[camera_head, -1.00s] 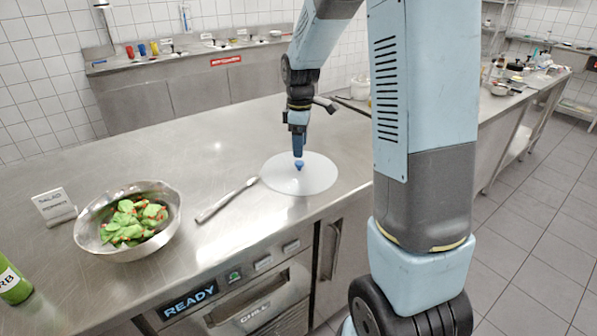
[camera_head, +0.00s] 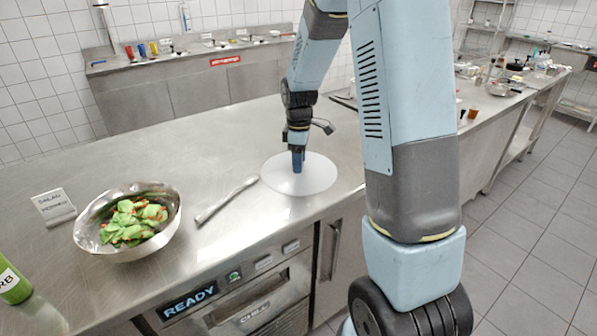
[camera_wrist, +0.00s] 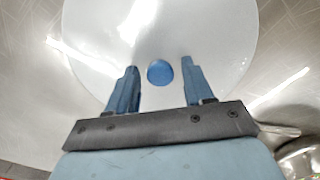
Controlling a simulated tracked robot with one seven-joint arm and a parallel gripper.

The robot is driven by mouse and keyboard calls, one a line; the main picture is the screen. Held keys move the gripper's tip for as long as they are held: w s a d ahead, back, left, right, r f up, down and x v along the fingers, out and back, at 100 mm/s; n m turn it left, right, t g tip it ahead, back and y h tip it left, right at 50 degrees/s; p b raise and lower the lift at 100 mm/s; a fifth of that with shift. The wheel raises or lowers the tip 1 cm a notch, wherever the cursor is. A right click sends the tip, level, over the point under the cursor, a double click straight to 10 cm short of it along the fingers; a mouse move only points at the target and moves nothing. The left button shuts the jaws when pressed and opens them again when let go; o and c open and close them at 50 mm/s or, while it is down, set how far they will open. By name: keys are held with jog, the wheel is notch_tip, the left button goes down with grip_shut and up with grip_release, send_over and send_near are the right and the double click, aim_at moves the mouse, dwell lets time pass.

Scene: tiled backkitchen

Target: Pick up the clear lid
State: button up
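The clear lid (camera_head: 318,180) is a pale, round, see-through disc lying on the steel counter in the head view. It fills much of the wrist view (camera_wrist: 220,30), where its blue knob (camera_wrist: 160,72) shows in the middle. My gripper (camera_head: 298,168) points down over the middle of the lid and hides the knob in the head view. In the wrist view my gripper (camera_wrist: 160,80) is open, with one blue finger on each side of the knob and a visible gap to both. I cannot tell whether the fingertips touch the lid.
A metal utensil (camera_head: 226,200) lies just left of the lid. A steel bowl (camera_head: 90,236) of green and red salad stands further left, with a small sign (camera_head: 54,207) and a green bottle (camera_head: 13,280) nearby. The counter (camera_head: 190,150) behind is clear.

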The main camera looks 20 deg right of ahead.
grip_shut()
dwell(0.3)
